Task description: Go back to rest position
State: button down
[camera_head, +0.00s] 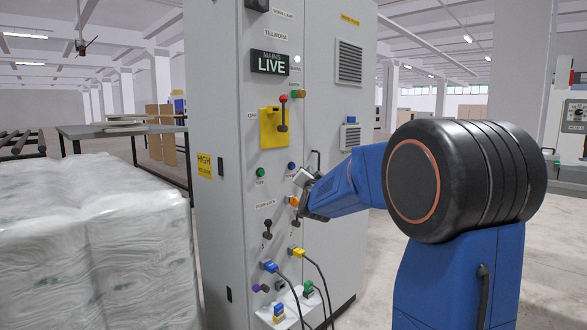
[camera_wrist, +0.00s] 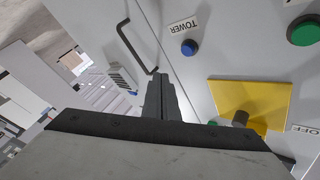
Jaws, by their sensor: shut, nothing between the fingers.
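My gripper (camera_head: 303,206) is in front of the tall grey electrical cabinet (camera_head: 218,120), close to the orange knob (camera_head: 293,201) in the head view. In the wrist view my gripper (camera_wrist: 160,88) has its dark fingers together with nothing between them. Its tips point at the cabinet front near a black handle (camera_wrist: 128,40); I cannot tell whether they touch. My blue arm reaches in from the right.
The cabinet carries a lit "LIVE" sign (camera_head: 270,63), a yellow plate (camera_head: 270,128) with a red-topped lever, buttons, and plugs (camera_head: 270,266) with hanging cables. A wrapped pallet load (camera_head: 95,240) stands left. A table (camera_head: 90,130) is behind it. Floor is open further back.

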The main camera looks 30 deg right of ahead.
dwell(0.7)
jog(key=s+a+f+n+g+y, duration=0.35)
jog(key=s+a+f, duration=0.25)
jog(key=s+a, duration=0.35)
jog(key=s+a+f+n+g+y, duration=0.2)
jog(key=s+a+f+n+y, duration=0.25)
jog(key=s+a, duration=0.5)
jog(key=s+a+f+n+g, duration=0.1)
jog(key=s+f, duration=0.4)
jog(key=s, duration=0.5)
jog(key=s+f+n+g, duration=0.2)
jog(key=s+f+g, duration=0.2)
jog(key=s, duration=0.6)
jog(key=s+a+f+n+g, duration=0.1)
jog(key=s+f+g, duration=0.1)
jog(key=s+f, duration=0.4)
jog(key=s, duration=0.5)
jog(key=shift+a+f, duration=0.25)
jog(key=shift+a, duration=0.1)
jog(key=shift+g, duration=0.25)
